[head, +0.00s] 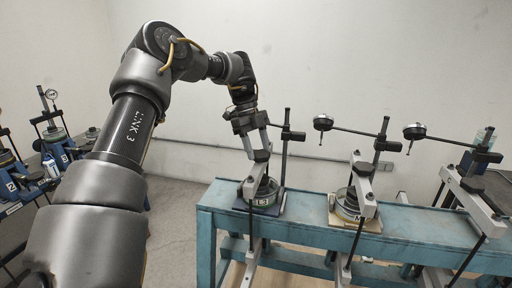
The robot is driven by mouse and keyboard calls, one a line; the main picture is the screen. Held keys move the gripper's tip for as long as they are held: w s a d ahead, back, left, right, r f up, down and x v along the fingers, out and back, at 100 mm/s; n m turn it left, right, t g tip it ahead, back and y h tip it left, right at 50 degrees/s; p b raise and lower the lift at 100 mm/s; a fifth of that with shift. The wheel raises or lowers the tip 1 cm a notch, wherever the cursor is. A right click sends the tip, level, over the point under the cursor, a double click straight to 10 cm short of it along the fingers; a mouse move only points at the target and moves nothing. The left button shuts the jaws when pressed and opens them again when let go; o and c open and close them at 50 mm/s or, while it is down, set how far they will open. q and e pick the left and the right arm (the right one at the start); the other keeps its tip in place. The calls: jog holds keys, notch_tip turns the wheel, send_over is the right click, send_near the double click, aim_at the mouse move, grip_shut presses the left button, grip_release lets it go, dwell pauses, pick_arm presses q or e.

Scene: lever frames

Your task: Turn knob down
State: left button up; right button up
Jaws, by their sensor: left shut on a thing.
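My left gripper (258,148) reaches down to the leftmost lever frame (258,186) on the blue bench. Its fingers are shut on a part at the upper end of this frame. The gripped part is small and mostly hidden by the fingers, so I cannot make out the knob's shape or angle. The frame's pale beam slants down past the bench front. A dark post (286,120) stands just right of the gripper. My right gripper is not in view.
The blue bench (320,232) carries more lever frames to the right, including a middle one (362,185). Dial gauges (323,122) on thin bars stick out left from their posts. Blue equipment (55,140) stands at the far left. Bare floor lies left of the bench.

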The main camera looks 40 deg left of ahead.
pick_arm(q)
jog(key=shift+d+f+m+g, duration=0.15)
jog(key=shift+m+g, duration=0.15)
jog(key=shift+m, duration=0.4)
jog(key=shift+f+m, duration=0.1)
jog(key=shift+m, duration=0.2)
jog(key=o, duration=1)
jog(key=shift+d, duration=0.1)
jog(key=shift+c, duration=0.2)
jog(key=shift+r, duration=0.2)
